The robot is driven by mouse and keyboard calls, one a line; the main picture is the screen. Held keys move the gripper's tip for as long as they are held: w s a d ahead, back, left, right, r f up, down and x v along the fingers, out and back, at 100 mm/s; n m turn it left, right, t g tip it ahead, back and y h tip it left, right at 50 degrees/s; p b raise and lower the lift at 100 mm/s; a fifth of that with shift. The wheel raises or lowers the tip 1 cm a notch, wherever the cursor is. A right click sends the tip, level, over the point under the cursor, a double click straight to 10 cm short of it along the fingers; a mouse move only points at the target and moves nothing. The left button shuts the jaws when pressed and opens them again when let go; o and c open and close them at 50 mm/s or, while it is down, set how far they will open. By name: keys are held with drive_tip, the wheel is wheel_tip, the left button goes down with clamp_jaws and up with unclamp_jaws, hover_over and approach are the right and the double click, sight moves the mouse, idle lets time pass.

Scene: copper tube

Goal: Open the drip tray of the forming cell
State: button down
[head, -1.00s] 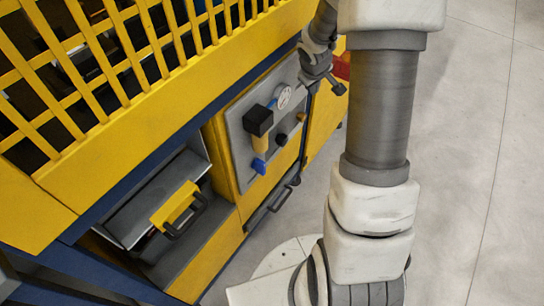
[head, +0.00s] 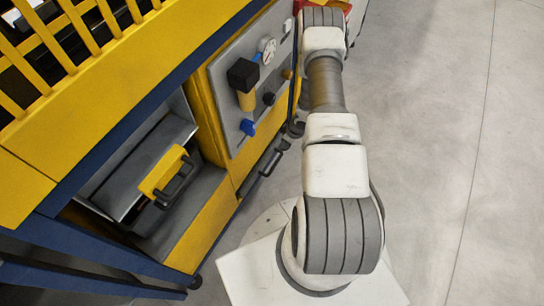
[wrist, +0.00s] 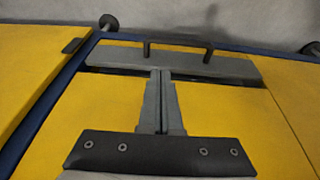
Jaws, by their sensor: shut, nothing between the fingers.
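The drip tray is a low grey front with a black bar handle, at the foot of the yellow cell. In the head view the tray front (head: 252,180) lies below the grey gauge panel, with its handle (head: 272,162) facing outward. In the wrist view the tray front (wrist: 225,66) spans the top of the yellow panel, with the handle (wrist: 180,43) along its far side. My gripper (wrist: 161,74) is shut and empty. Its fingertips overlap the tray front in the picture, short of the handle; contact cannot be told. My gripper is not clearly visible in the head view.
The grey panel (head: 225,100) carries a gauge (head: 267,48) and several knobs. A grey toolbox with a yellow top (head: 163,170) sits in the open bay to the left. Blue legs (head: 95,252) stand at lower left. The floor (head: 440,150) to the right is clear.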

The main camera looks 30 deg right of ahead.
drive_tip(key=a+b+x, duration=0.1)
drive_tip(key=b+x, duration=0.3)
drive_tip(key=x, duration=0.8)
drive_tip(key=shift+s, duration=0.35)
drive_tip(key=shift+s+r, duration=0.1)
drive_tip(key=shift+s, duration=0.05)
